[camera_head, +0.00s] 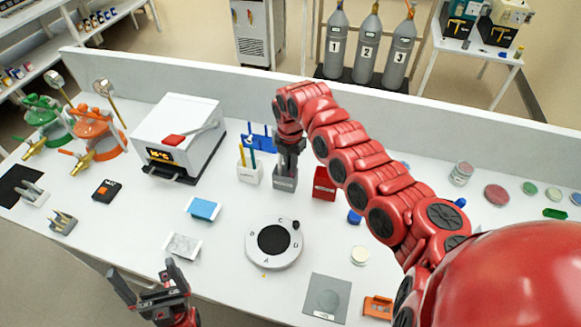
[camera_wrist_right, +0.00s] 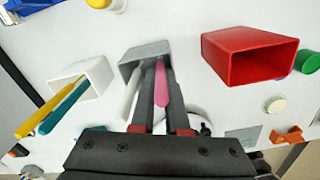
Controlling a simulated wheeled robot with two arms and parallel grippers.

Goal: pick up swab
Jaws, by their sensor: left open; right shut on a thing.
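My right gripper (camera_head: 286,160) reaches down at the grey cup (camera_head: 284,184), fingers at its mouth. In the right wrist view its fingers (camera_wrist_right: 161,92) are shut on a slim pink stick (camera_wrist_right: 161,80), which lies between them and reaches the grey cup (camera_wrist_right: 146,50). A white stick (camera_wrist_right: 133,92) leans in the same cup beside the left finger. No label marks either stick as the swab. The pink stick's lower end is hidden. My left gripper (camera_head: 148,280) is open and empty at the table's front edge.
A round dial device (camera_head: 257,258) is in front. A white machine (camera_head: 185,115) stands left. A low wall (camera_head: 215,83) runs behind.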

